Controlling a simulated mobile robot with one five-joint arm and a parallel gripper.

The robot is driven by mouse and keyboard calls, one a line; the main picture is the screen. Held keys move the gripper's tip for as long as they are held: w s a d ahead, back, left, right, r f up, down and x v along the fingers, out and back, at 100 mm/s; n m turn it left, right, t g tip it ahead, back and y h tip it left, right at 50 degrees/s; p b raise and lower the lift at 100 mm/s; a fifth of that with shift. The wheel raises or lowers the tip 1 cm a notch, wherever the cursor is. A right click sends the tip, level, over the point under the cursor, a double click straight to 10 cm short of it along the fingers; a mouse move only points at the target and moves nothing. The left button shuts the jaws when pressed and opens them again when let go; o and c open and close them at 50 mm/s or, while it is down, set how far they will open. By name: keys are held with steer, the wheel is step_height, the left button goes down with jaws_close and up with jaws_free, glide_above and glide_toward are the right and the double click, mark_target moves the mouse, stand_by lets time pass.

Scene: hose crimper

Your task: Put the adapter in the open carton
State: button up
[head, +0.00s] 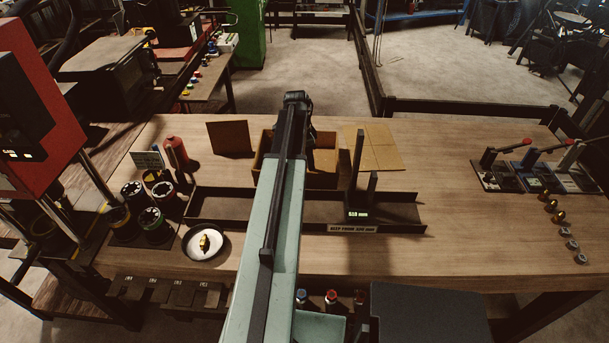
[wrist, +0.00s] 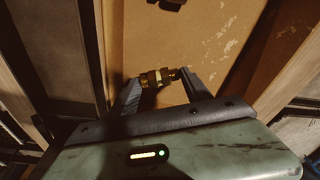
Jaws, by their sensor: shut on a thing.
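The brass adapter (wrist: 158,77) is between the two fingertips of my gripper (wrist: 160,86) in the wrist view, and my gripper is shut on it. The open carton (head: 322,180) stands at the back middle of the bench in the head view, partly hidden behind my arm. In the wrist view the carton's brown inside (wrist: 190,42) lies beneath the adapter. Whether the adapter touches the carton floor, I cannot tell. The head view hides the adapter and the fingertips behind my arm.
A long black tray (head: 235,207) with an upright gauge (head: 358,190) lies in front of the carton. A white dish (head: 196,250) holds a brass piece. Spools and a red bottle (head: 175,153) stand left. Levers (head: 500,150) and several fittings are right. Bench between tray and levers is clear.

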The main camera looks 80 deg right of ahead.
step_height(320, 180, down, 5)
steer(key=b, duration=0.3)
steer(key=shift+w+r+b, duration=0.1)
steer(key=shift+b, duration=0.25)
steer(key=shift+r, duration=0.2)
steer(key=shift+f, duration=0.2)
steer(key=o, duration=1.4)
steer(key=shift+r, duration=0.15)
steer(key=r+p, duration=0.4)
steer(key=w+r+p, duration=0.1)
steer(key=r+p, duration=0.3)
steer(key=a+r+p, duration=0.1)
steer(key=r+p, duration=0.3)
steer(key=shift+w, duration=0.25)
